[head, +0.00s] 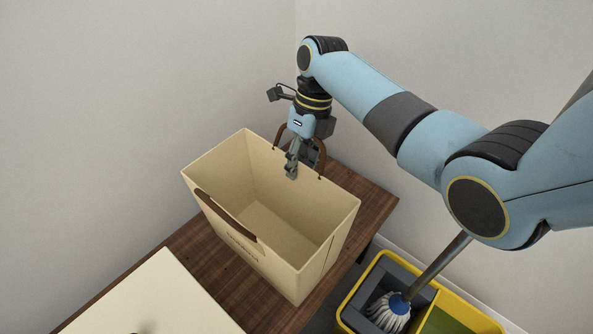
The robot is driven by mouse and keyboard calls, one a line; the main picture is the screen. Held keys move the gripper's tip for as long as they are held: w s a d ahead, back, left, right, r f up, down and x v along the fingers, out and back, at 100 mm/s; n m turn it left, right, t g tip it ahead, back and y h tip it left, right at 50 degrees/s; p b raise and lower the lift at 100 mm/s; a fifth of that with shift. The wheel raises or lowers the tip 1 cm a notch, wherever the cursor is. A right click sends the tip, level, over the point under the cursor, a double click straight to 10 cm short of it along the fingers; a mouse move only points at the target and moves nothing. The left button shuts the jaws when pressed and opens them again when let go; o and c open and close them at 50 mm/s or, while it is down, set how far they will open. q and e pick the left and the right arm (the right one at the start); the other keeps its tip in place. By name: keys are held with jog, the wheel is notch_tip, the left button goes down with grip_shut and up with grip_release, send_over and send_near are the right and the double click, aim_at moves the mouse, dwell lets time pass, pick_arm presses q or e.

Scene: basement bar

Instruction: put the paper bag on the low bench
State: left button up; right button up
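The paper bag (285,266) is cream, open at the top and empty inside. It stands upright on a dark wooden surface (196,258). One brown handle lies against its near side; the other handle (322,160) stands up at the far rim. My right gripper (297,168) points down at that far handle, with its fingers by the bag's far rim. The gripper partly hides the handle, so whether the fingers are closed on it is unclear. My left gripper is out of view. Whether the wooden surface is the low bench is unclear.
A flat cream panel (135,300) covers the lower left of the wooden surface. A yellow mop bucket (352,291) with a mop (390,313) stands on the floor at the lower right. Plain walls (110,100) close in behind the bag.

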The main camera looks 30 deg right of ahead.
jog(key=p+v, duration=0.2)
jog(key=v, duration=0.6)
jog(key=shift+r, duration=0.3)
jog(key=shift+d+f, duration=0.1)
